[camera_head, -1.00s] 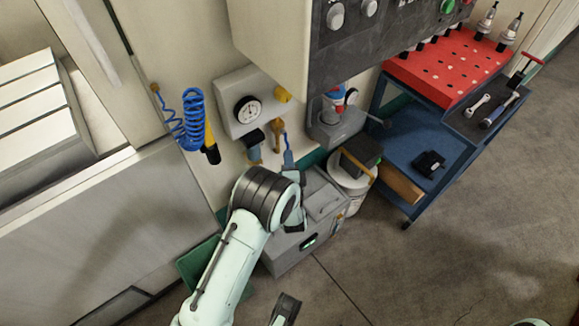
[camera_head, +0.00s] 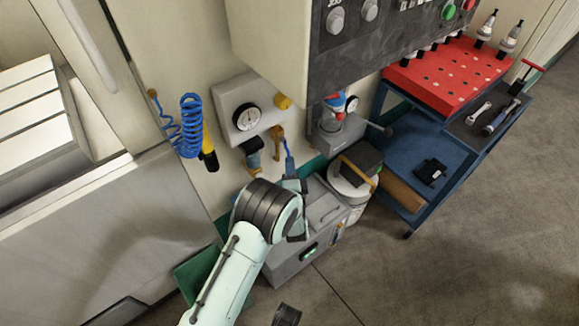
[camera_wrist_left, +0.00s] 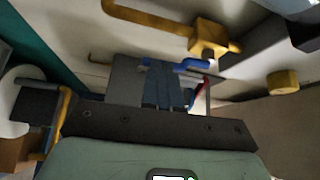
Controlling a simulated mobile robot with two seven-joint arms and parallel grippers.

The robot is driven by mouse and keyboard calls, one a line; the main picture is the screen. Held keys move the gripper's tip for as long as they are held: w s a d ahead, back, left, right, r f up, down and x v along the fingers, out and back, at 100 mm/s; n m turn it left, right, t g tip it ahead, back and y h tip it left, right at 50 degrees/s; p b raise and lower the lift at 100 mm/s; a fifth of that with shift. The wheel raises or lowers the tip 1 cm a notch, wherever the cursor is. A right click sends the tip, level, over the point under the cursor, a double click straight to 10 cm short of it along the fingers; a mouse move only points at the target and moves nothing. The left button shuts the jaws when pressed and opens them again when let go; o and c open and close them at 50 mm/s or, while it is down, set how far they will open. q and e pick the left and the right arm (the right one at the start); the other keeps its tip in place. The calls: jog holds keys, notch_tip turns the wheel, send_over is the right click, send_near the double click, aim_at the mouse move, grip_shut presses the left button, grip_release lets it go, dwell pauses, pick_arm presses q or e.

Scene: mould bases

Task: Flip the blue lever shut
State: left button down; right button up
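A blue lever (camera_head: 289,164) hangs below a brass valve (camera_head: 277,133) on the machine wall. In the left wrist view the blue lever (camera_wrist_left: 195,64) sits just under the brass valve body (camera_wrist_left: 209,36). My left gripper (camera_wrist_left: 161,66) has its two blue-grey fingers side by side, looking shut, with nothing seen between them. Their tips appear close to the lever's left end; I cannot tell whether they touch. In the head view my left wrist hides most of this gripper. A dark part at the bottom edge may be my right gripper (camera_head: 287,314); its fingers cannot be made out.
A pressure gauge (camera_head: 246,117) and a coiled blue hose (camera_head: 191,126) are on the wall to the left. A grey box (camera_head: 322,205) stands close beside my left wrist. A blue cart (camera_head: 398,150) stands to the right. Open floor lies at the lower right.

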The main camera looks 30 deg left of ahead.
pick_arm(q)
jog(key=w+d+r+n+t+y+b, duration=0.1)
jog(key=w+d+r+n+y+b, duration=0.1)
jog(key=w+n, duration=0.4)
jog(key=shift+w+d+r+n+y+b, duration=0.15)
jog(key=shift+d+r+n+y+b, duration=0.25)
jog(key=shift+y+b, duration=0.5)
pick_arm(e)
notch_tip(320, 180, down, 6)
jog(key=s+d+g, duration=0.1)
jog(key=s+d, duration=0.1)
jog(key=shift+s+d+f, duration=0.15)
jog(key=shift+s+f, duration=0.05)
jog(key=shift+s, duration=0.15)
pick_arm(q)
jog(key=shift+a+f, duration=0.1)
jog(key=shift+a, duration=0.05)
pick_arm(e)
jog(key=shift+m, duration=0.3)
